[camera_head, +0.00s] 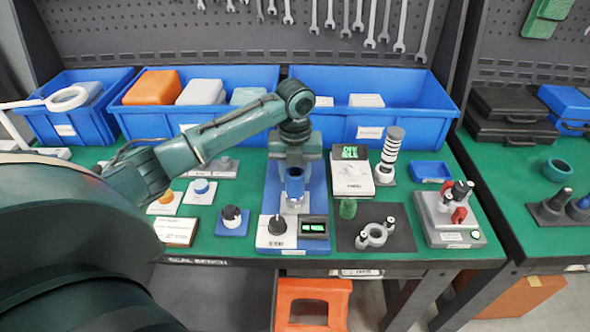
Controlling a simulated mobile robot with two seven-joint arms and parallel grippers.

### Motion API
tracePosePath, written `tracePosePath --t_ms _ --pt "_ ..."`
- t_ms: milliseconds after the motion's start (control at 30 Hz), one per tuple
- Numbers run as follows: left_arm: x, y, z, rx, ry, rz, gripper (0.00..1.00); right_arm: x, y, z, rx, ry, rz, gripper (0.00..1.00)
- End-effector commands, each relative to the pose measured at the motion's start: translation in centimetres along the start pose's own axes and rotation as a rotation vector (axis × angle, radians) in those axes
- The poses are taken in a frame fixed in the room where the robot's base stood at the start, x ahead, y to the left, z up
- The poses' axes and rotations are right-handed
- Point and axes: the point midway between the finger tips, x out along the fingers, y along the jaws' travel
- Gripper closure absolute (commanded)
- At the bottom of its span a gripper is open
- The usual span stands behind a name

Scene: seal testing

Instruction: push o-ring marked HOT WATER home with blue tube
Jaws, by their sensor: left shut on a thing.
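My left gripper (295,165) comes down over the bench and is shut on the blue tube (294,186). The tube is upright above the blue-based station (272,192), over its light grey block; whether its lower end touches the block I cannot tell. No o-ring shows at the tube's end, and no HOT WATER mark is legible. My right gripper is out of view.
A black knob (277,225) and green-lit display (313,227) stand at the station's front. To the right are a grey clamp part (375,234) on a dark mat, a ringed post (389,155) and a red-handled fixture (449,215). Blue bins (425,115) line the back.

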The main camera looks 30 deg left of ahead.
Motion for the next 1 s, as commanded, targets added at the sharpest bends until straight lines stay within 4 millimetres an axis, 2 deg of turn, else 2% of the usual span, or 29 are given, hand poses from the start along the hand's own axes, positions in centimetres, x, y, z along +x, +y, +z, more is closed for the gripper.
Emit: tracePosePath --t_ms 333,833,1000 --pt "0.4 0.0 -0.1 0.001 0.002 0.001 0.84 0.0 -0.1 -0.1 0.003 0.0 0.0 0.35" --pt "-3.0 0.0 0.0 0.0 0.001 0.0 0.84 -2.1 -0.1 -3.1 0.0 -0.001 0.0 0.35" --pt "-3.8 0.0 0.0 0.0 0.0 0.0 0.84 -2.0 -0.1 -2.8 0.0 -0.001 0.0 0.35"
